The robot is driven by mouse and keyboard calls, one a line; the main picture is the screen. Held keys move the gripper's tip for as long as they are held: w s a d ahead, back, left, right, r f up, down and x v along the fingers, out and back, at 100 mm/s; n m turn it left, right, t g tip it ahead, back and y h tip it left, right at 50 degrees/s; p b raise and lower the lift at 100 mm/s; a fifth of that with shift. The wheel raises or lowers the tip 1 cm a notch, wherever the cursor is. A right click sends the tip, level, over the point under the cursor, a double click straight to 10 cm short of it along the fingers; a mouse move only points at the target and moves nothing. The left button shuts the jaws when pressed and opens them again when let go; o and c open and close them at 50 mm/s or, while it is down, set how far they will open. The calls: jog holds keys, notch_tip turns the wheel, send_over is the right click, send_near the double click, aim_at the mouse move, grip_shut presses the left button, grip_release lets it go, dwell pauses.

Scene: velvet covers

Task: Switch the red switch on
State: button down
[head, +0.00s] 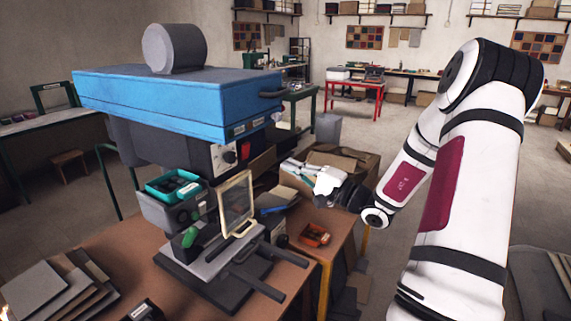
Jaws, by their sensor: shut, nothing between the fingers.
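A machine like a drill press, with a blue head (180,100), stands on the brown bench left of centre in the head view. A small red switch (245,151) shows on the dark front face under the blue head, beside a round black knob (230,157). The switch is too small to tell its position. My gripper (287,166) is right of the switch, with its fingers pointing left toward the machine. It is shut and empty, and appears apart from the switch. My white arm reaches in from the right.
A clear guard frame (236,204) stands below the switch. A teal tray (172,186) is on the machine's left side. A cardboard box (345,160) is behind my gripper, and an orange tray (314,235) lies below it. Grey sheets (45,290) lie at the front left.

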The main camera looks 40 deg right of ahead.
aim_at(248, 146)
jog(key=p+x, duration=0.1)
jog(key=x, duration=1.1)
jog(key=shift+p, duration=0.35)
jog(key=shift+w+a+r+g, duration=0.15)
jog(key=shift+w+r+g, duration=0.15)
jog(key=shift+g, duration=0.1)
jog(key=shift+f, duration=0.1)
